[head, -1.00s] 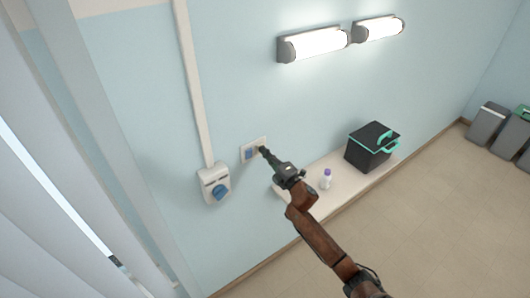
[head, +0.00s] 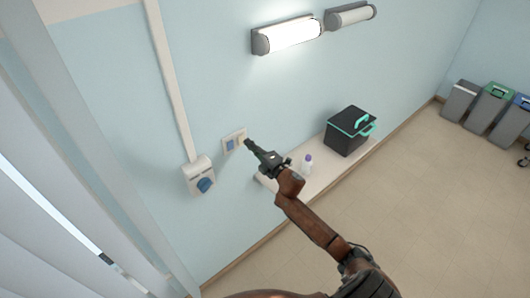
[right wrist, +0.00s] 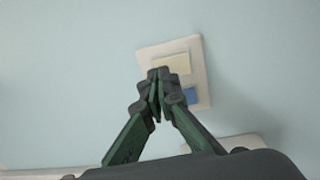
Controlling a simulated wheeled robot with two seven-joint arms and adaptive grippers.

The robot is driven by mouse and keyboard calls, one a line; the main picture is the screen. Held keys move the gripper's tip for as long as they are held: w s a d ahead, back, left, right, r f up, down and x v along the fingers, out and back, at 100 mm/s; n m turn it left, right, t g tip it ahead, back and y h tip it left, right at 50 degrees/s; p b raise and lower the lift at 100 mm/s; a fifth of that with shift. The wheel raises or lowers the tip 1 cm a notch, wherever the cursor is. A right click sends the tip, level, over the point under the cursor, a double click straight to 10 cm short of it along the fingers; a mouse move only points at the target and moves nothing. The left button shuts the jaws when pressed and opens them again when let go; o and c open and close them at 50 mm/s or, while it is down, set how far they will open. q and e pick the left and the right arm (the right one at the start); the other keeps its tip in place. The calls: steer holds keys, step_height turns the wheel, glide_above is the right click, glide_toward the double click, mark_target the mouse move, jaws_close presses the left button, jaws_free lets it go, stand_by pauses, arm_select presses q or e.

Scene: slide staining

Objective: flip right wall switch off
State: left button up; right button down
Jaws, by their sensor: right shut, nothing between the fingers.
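The wall switch plate (head: 235,141) is on the light blue wall, with a blue rocker (head: 230,144) on its left and a cream right rocker (head: 240,138). The right wrist view shows the cream rocker (right wrist: 173,64) and part of the blue rocker (right wrist: 190,96). My right gripper (head: 247,142) is shut and empty, its tips close to the plate beside the right rocker. In the wrist view the fingertips (right wrist: 160,76) overlap the plate; I cannot tell whether they touch. The right wall lamp (head: 350,17) is dark; the left wall lamp (head: 288,36) is lit. My left gripper is out of view.
A white dial box (head: 198,175) with a blue knob hangs left below the plate. A shelf (head: 318,182) under my right arm carries a purple-capped bottle (head: 308,164) and a black and teal box (head: 349,131). Bins (head: 490,103) stand at the far right.

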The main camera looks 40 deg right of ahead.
arm_select(q)
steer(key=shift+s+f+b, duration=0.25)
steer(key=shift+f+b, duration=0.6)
steer(key=shift+b, duration=0.25)
arm_select(e)
steer(key=s+r, duration=0.1)
steer(key=s, duration=1)
steer(key=shift+d+r, duration=0.3)
steer(key=shift+d, duration=0.05)
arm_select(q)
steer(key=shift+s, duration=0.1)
arm_select(e)
steer(key=shift+s, duration=0.1)
